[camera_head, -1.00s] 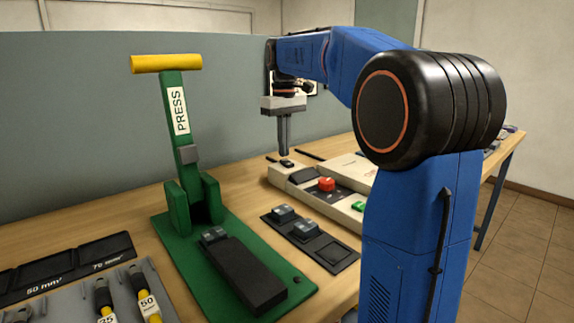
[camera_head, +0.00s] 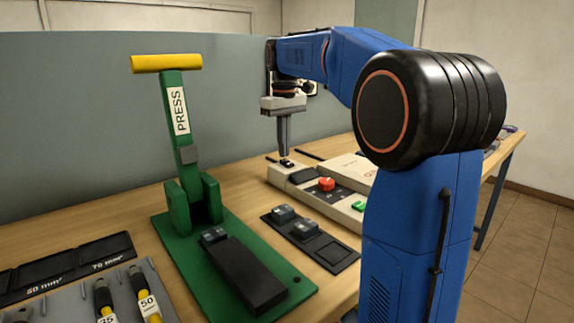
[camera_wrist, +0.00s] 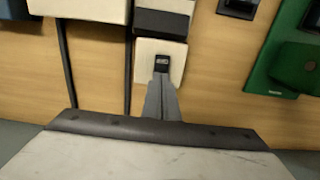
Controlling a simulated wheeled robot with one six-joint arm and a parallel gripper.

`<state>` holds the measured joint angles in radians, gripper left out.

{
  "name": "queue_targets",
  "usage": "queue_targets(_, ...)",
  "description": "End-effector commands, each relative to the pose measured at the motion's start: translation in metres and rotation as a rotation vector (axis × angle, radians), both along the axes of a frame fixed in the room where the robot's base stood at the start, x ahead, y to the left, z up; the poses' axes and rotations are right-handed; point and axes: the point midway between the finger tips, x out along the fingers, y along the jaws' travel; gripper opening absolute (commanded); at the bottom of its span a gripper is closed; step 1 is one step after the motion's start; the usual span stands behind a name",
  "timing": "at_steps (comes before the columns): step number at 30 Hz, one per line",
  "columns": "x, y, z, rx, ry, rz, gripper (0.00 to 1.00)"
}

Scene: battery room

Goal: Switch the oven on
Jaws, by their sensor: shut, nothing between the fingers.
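A cream unit (camera_head: 281,176) stands on the bench behind my arm. It appears to be the oven's housing, though much of it is hidden by my arm. A small black rocker switch (camera_wrist: 162,63) sits on its cream end block, and it also shows in the camera_head view (camera_head: 287,163). My gripper (camera_head: 285,156) points down with its fingers shut and empty. Its fingertips (camera_wrist: 161,78) are at the near edge of the switch in the wrist view. I cannot tell whether they touch it or which way the switch is set.
A red button (camera_head: 326,184) and a green button (camera_head: 358,206) sit on the cream unit. A green press (camera_head: 176,120) with a yellow handle stands to the left. A black tray (camera_head: 338,259) with grey blocks lies in front of the unit. A grey partition stands behind the bench.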

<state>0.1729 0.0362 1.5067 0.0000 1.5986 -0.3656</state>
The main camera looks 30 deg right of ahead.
Motion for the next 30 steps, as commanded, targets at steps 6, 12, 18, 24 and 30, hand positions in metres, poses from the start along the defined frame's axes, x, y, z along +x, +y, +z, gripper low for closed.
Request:
queue_targets(6, 0.000, 0.000, -0.003, 0.000, 0.000, 0.000, 0.00)
queue_targets(12, 0.000, 0.000, -0.005, 0.000, 0.001, 0.000, 0.00)
queue_targets(18, 0.000, 0.000, -0.008, 0.000, 0.001, 0.000, 0.00)
queue_targets(24, 0.000, 0.000, -0.010, 0.000, 0.001, 0.000, 0.00)
queue_targets(30, 0.000, 0.000, -0.013, 0.000, 0.000, 0.000, 0.00)
